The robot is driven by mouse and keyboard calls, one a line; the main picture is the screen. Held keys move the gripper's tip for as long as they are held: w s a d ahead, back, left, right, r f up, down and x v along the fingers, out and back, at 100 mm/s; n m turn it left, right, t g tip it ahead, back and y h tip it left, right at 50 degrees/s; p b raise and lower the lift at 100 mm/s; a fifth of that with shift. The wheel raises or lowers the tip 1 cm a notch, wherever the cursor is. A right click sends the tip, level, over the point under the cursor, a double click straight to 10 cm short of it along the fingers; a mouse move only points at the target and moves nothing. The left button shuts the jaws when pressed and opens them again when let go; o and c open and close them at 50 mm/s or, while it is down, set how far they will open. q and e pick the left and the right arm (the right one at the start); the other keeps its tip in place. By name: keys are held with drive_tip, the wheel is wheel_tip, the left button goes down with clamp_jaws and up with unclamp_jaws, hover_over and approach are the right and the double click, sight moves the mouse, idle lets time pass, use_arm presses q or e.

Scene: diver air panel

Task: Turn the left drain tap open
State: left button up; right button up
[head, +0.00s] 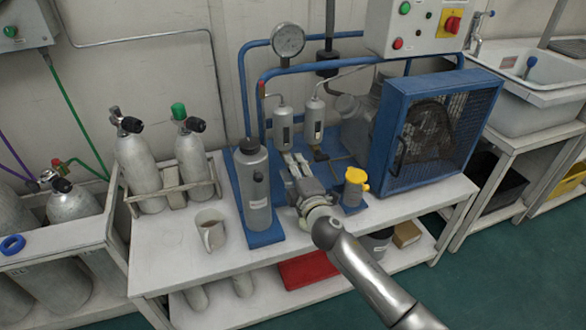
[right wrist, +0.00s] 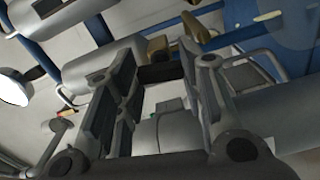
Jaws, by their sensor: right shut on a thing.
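Two grey filter cylinders stand upright on the blue compressor frame in the head view, a left one (head: 283,125) and a right one (head: 314,118). My right gripper (head: 295,165) reaches up to just below the left cylinder. In the right wrist view its fingers (right wrist: 158,90) are shut on the dark handle of the left drain tap (right wrist: 158,73), whose brass body shows just beyond. The fingers largely hide this tap in the head view. The right drain tap (head: 320,155) is beside the gripper, apart from it. My left gripper is not in view.
A grey bottle-shaped tank (head: 254,185) stands close left of my gripper, and a yellow-capped container (head: 355,187) close right. The caged fan (head: 435,125) is farther right. A mug (head: 211,233) stands on the white bench (head: 180,265), whose front left is mostly clear.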

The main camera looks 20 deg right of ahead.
drive_tip(key=o, duration=1.1)
drive_tip(key=shift+c, duration=0.2)
drive_tip(key=s, duration=1.2)
drive_tip(key=shift+d, duration=0.25)
drive_tip(key=shift+f, duration=0.15)
